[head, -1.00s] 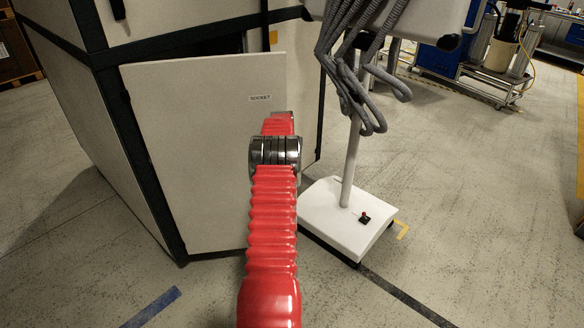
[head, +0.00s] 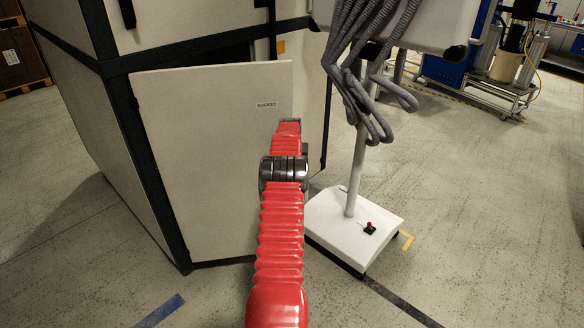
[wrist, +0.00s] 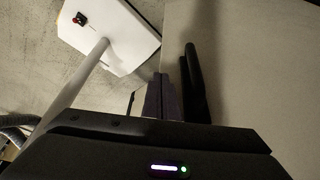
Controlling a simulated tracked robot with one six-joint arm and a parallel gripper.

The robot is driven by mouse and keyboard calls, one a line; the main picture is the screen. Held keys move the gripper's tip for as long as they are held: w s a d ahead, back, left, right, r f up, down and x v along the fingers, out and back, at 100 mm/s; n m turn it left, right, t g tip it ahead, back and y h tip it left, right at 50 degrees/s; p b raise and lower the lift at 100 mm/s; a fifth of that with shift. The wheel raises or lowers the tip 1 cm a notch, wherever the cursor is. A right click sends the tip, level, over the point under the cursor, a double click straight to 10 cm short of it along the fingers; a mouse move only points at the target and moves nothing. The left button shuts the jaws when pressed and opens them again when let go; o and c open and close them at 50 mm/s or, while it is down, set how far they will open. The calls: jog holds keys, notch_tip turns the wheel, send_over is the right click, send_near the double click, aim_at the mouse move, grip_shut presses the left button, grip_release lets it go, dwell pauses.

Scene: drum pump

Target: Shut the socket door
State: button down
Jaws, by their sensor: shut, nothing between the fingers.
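The socket door (head: 205,150) is a pale panel labelled SOCKET on the cabinet. It stands ajar, with a dark gap behind its top edge and its right edge out from the frame. In the wrist view the pale door surface (wrist: 255,65) fills the right side. My gripper (wrist: 176,72) is shut and empty, with its dark fingers beside the door; I cannot tell if they touch it. In the head view my red arm covers the door's lower right, and the fingers are hidden.
A white stand with a square base (head: 350,228) and a small red-topped switch (head: 370,227) is right of the door. Grey hoses (head: 365,70) hang above it. Open floor lies to the right. A cart with equipment (head: 495,75) stands at the back.

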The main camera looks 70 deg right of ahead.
jog(key=shift+s+a, duration=0.1)
jog(key=shift+a, duration=0.1)
jog(key=s+a+r, duration=0.3)
jog(key=a+r, duration=0.3)
jog(key=r, duration=0.3)
jog(key=shift+s+a, duration=0.15)
jog(key=shift+s, duration=0.15)
dwell(0.4)
jog(key=shift+r, duration=0.15)
